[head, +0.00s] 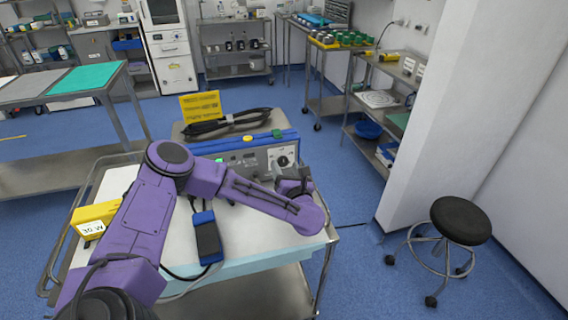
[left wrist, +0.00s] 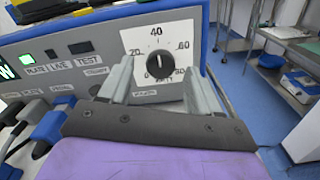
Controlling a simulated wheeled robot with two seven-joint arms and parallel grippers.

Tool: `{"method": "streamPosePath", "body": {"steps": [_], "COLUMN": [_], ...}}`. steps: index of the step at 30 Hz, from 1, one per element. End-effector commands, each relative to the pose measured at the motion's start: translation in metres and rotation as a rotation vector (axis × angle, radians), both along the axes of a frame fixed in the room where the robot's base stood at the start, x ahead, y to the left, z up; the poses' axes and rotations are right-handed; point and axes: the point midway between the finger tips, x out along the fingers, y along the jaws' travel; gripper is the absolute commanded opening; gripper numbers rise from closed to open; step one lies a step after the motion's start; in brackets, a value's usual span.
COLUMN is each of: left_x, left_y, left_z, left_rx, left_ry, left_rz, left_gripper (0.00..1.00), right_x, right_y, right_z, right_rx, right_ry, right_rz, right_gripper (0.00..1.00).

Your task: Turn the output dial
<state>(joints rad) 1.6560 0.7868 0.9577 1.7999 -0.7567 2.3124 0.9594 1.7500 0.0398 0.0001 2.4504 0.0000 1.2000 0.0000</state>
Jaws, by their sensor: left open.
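The output dial is a black round knob (left wrist: 159,64) on a white scale plate marked 20, 40, 60 and more, on the front of a grey-and-blue unit (head: 247,150). The dial (head: 284,160) also shows in the head view. My left gripper (left wrist: 158,72) is open, its two grey fingers at the left and right of the knob, apart from it in the picture. Whether the tips reach the knob's depth is unclear. The left finger covers part of the scale's lower left. In the head view my left gripper (head: 292,184) is just before the panel. My right gripper is out of view.
A blue-and-black device (head: 207,238) with a cable lies on the cart (head: 270,240). Blue plugs (left wrist: 45,124) are at the panel's lower left. A black stool (head: 460,220) stands at the right.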

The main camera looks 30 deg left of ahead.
Motion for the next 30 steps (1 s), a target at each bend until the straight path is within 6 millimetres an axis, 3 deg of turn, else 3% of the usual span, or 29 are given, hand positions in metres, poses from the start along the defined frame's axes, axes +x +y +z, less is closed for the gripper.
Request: {"method": "streamPosePath", "body": {"steps": [6, 13, 18, 30], "left_x": [0.013, 0.013, 0.013, 0.013], "left_y": [0.017, 0.018, 0.017, 0.016], "left_z": [0.0, 0.0, 0.0, 0.001], "left_rx": [0.0, 0.0, 0.0, 0.041], "left_ry": [0.0, 0.0, 0.0, 0.045], "left_rz": [0.002, 0.003, 0.002, 0.001], "left_gripper": [0.63, 0.63, 0.07, 0.07], "right_x": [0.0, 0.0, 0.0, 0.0], "right_y": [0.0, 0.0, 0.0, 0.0], "right_z": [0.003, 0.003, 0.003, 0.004], "right_rx": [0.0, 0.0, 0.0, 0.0], "right_ry": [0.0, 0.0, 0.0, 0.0], "right_rz": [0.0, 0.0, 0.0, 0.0], "right_gripper": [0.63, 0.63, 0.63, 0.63]}}
